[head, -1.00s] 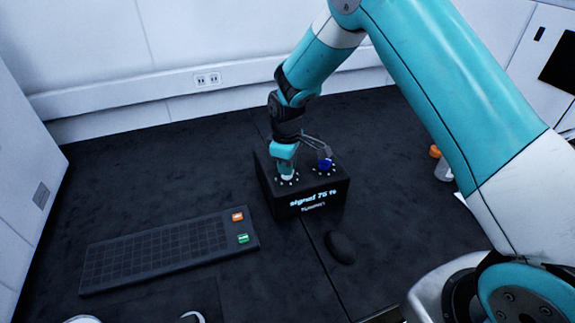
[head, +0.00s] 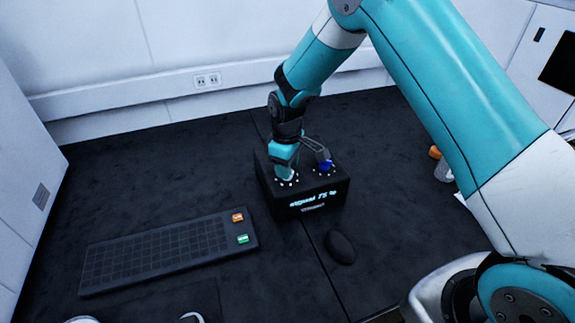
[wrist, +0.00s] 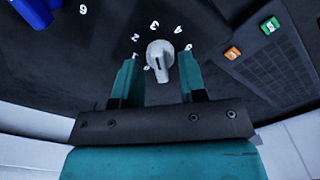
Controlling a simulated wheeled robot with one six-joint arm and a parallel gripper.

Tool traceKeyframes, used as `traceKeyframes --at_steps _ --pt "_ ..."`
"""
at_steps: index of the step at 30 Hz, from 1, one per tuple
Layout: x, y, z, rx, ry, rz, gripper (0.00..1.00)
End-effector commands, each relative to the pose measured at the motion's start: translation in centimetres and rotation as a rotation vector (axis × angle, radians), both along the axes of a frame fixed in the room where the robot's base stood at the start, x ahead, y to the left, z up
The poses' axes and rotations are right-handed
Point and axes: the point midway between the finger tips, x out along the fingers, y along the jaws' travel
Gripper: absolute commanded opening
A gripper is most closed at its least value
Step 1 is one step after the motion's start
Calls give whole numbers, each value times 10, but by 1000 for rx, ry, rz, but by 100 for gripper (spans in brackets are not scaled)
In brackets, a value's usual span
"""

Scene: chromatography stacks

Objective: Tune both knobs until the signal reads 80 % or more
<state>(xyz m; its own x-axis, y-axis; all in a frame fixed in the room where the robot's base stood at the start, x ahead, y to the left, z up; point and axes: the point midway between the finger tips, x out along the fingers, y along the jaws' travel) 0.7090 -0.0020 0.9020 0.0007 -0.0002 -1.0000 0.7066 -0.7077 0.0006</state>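The black signal box (head: 312,207) stands on the dark bench. Its lit front text reads "signal" with a value that looks like 75 %, though the digits are blurred. In the head view the fingers mostly hide that knob.
A dark keyboard (head: 160,254) with an orange key (head: 237,217) and a green key (head: 243,239) lies left of the box. A black mouse (head: 340,247) lies in front of it. A small bottle (head: 443,172) stands right. The bench behind the box is clear.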

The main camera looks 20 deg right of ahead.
Motion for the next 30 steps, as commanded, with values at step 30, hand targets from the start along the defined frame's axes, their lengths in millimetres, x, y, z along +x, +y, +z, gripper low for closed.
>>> traceKeyframes --at_steps 30 --pt "0 0 165 1 -2 0 38"
